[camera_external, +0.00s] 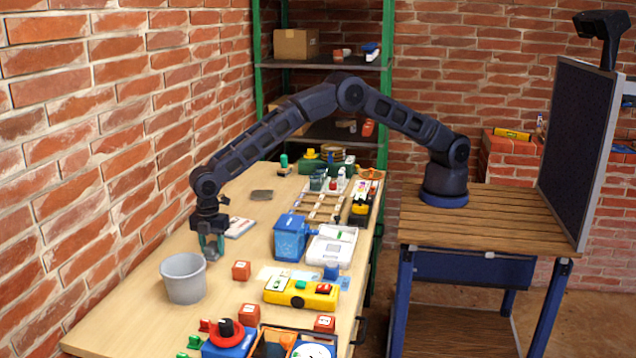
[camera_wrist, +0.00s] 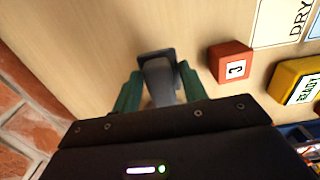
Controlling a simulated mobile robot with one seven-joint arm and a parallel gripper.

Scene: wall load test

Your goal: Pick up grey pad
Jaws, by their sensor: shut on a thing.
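My gripper (camera_external: 211,250) points down over the left part of the wooden table, just behind the grey bucket. Its green fingers are shut on a small grey pad (camera_wrist: 159,78), which sits between the fingertips in the wrist view. The pad has a darker far end, and its near part is hidden by the gripper body. In the external view only a little grey (camera_external: 211,254) shows between the fingers. I cannot tell whether it touches the table. A separate flat dark grey piece (camera_external: 262,195) lies farther back on the table.
The grey bucket (camera_external: 184,284) stands close in front of my gripper. A red block (camera_external: 241,271) is to the right, also in the wrist view (camera_wrist: 231,62). The brick wall borders the left.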

